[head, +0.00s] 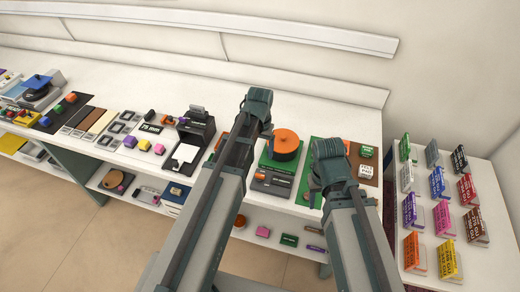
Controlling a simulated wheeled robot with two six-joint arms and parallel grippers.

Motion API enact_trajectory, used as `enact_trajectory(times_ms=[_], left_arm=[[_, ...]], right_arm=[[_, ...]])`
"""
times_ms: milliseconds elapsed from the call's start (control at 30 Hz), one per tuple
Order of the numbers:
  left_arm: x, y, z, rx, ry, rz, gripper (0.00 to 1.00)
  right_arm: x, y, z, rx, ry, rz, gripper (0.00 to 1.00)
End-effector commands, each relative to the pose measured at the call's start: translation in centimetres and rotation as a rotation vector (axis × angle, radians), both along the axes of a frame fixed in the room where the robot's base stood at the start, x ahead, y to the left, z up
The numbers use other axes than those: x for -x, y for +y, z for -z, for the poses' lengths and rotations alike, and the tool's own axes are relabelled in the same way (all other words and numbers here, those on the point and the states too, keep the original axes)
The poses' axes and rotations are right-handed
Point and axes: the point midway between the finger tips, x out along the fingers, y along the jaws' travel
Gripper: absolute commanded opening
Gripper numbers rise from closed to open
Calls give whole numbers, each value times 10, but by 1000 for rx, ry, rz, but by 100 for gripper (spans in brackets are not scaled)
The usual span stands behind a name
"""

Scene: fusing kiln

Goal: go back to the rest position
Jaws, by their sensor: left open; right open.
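My two arms reach up from the bottom of the head view over the white bench. My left gripper (266,128) is open, close to the left side of an orange round lidded piece (286,140). My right gripper (316,188) is open, at the right of that piece and near the front edge of the bench. Nothing shows between the jaws of either gripper, though the arm links partly hide both. I cannot tell how high each one hangs above the bench.
Colored blocks and trays line the bench further left. A green board (279,163) lies under the orange piece. A side table (485,240) with several colored labelled holders is at the right. Shelves run below the bench.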

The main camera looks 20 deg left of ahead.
Motion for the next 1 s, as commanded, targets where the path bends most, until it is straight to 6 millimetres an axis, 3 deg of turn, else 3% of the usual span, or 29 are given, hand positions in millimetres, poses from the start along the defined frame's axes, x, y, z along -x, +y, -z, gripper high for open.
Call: enact_trajectory(times_ms=[267, 367, 500, 700, 833, 1000], left_arm=[[3, -3, 4, -1, 1, 5, 80], [22, -20, 23, -11, 6, 40, 80], [71, -59, 61, -42, 21, 130, 80], [127, -94, 98, -85, 35, 239, 80], [145, -103, 107, -101, 38, 274, 80], [148, -105, 106, -106, 40, 282, 80]], right_arm=[[0, 0, 4, 0, 0, 0, 50], [0, 0, 23, 0, 0, -1, 50], [0, 0, 62, 1, 0, -5, 50], [0, 0, 99, 2, 1, -11, 50], [0, 0, 108, 3, 0, -13, 50], [0, 0, 107, 2, 1, -14, 50]])
